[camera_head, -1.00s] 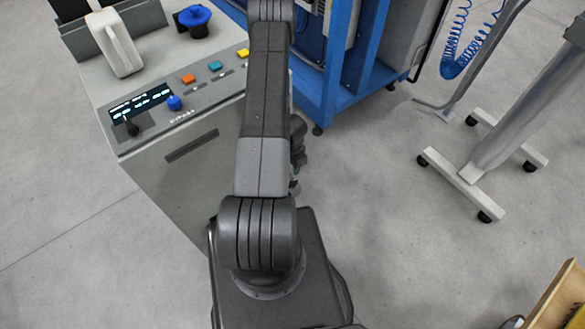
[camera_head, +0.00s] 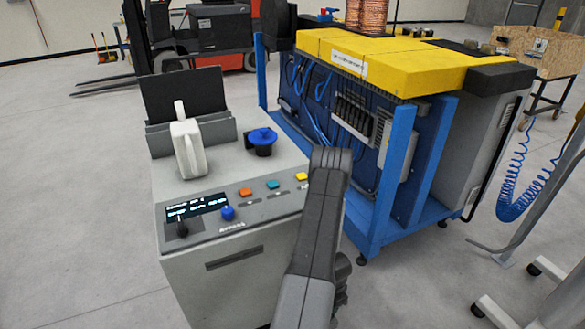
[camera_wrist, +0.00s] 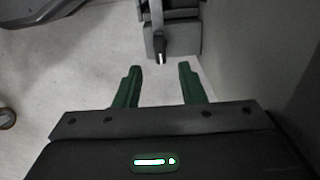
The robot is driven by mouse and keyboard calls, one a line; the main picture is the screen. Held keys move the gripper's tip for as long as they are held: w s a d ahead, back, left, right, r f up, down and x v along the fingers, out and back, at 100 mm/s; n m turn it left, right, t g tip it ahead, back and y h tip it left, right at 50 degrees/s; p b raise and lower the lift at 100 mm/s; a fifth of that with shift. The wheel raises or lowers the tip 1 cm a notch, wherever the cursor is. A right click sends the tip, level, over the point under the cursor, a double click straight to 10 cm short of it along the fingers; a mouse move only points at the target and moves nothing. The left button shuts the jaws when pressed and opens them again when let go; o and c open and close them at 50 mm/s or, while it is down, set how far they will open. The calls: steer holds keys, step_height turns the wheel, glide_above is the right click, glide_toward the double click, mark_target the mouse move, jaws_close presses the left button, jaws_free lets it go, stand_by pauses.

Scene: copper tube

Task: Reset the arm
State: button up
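In the wrist view my gripper (camera_wrist: 158,85) shows two green fingers spread well apart, with nothing between them. It points down past pale floor and a grey wall-like surface on the right. In the head view my dark grey arm (camera_head: 320,225) rises from the bottom and bends down in front of the control console (camera_head: 270,290). The gripper itself is hidden from the head view behind the arm.
The console carries coloured buttons (camera_head: 273,184), a white handled object (camera_head: 188,150) and a blue-topped knob (camera_head: 262,140). A blue-framed machine with a yellow top (camera_head: 385,60) stands close on the right. Copper coils (camera_head: 367,14) sit on it. Open floor (camera_head: 95,190) lies left.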

step_height(320, 180, down, 8)
steer(key=shift+f+b, duration=0.1)
steer(key=shift+b, duration=0.5)
steer(key=shift+r, duration=0.2)
